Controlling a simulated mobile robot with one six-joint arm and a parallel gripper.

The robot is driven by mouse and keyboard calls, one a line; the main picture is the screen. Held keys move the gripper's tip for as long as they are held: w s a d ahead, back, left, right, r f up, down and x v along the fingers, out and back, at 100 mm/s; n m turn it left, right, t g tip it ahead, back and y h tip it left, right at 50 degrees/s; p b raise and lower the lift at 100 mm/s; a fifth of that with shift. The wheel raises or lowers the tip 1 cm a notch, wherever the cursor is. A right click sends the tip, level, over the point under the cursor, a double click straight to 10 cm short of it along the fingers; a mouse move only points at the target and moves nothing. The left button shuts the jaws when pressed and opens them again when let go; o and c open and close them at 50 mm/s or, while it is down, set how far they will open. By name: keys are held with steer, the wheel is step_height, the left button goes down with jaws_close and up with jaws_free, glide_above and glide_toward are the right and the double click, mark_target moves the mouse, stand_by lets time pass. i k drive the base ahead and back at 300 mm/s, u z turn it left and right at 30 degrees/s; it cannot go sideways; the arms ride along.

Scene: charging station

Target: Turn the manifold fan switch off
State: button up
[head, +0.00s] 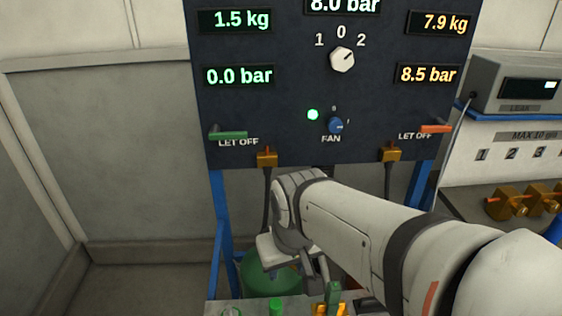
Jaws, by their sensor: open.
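The blue fan switch (336,126) is a round knob low on the dark panel (270,110), above the word FAN. A small 0 is above it and a small mark, seemingly 1, is to its right. Its pointer seems to face right, towards that mark. A green lamp (313,114) beside it is lit. My gripper (308,280) is below the panel, well apart from the switch, pointing down and open. Its fingertips are hard to make out against the clutter below.
A white selector knob (342,59) is above the fan switch. A green lever (229,135) and an orange lever (436,129) flank it. Brass fittings (267,158) with hoses hang under the panel. A green cylinder (270,281) stands below. The front of the switch is clear.

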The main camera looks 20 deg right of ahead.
mark_target(335, 125)
steer(key=z, duration=0.1)
steer(key=k, duration=0.5)
steer(key=u, duration=1.35)
steer(key=k, duration=1.1)
steer(key=z, duration=1.35)
steer(key=i, duration=1)
